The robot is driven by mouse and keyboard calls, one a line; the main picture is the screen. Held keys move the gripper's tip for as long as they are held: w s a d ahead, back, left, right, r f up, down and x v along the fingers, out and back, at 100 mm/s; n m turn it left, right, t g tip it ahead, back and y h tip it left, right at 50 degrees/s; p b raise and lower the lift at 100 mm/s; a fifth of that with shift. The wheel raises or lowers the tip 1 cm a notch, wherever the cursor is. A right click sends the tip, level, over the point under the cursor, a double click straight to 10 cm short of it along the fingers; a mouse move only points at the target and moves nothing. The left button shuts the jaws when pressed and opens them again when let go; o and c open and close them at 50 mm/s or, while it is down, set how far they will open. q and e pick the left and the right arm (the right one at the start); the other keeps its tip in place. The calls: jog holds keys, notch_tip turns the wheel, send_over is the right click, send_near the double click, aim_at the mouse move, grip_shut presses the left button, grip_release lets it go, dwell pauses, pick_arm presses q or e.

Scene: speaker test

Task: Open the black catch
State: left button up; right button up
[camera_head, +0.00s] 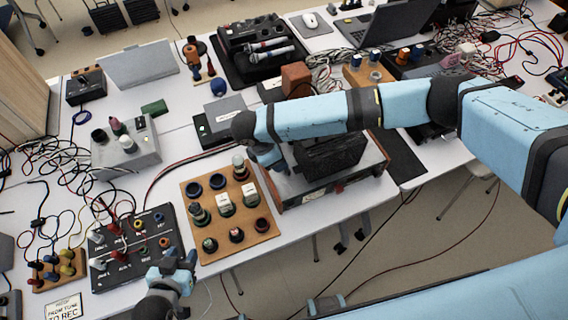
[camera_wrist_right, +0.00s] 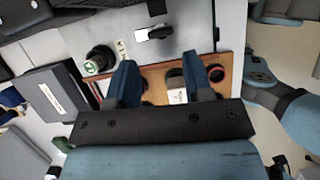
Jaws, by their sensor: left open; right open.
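I cannot pick out the black catch for sure. In the right wrist view, a small black-and-white fitting (camera_wrist_right: 154,33) sits on a pale grey surface beyond the fingertips. My right gripper (camera_wrist_right: 163,72) is open, its two blue fingers apart over the edge of a wooden board, touching nothing that I can make out. My left gripper (camera_head: 180,268) is open and empty near the front table edge, beside a dark control panel (camera_head: 134,273).
Several jars and rings stand on the wooden board. A grey box with knobs (camera_head: 140,158) stands behind the panel. Tangled cables (camera_head: 70,160) lie at the left. A laptop (camera_head: 385,28) and a mouse (camera_head: 310,20) are at the back. Floor shows past the front edge.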

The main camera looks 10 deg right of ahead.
jog(key=v, duration=0.6)
jog(key=shift+a+r+b, duration=0.2)
jog(key=shift+r+b, duration=0.1)
jog(key=shift+s, duration=0.1)
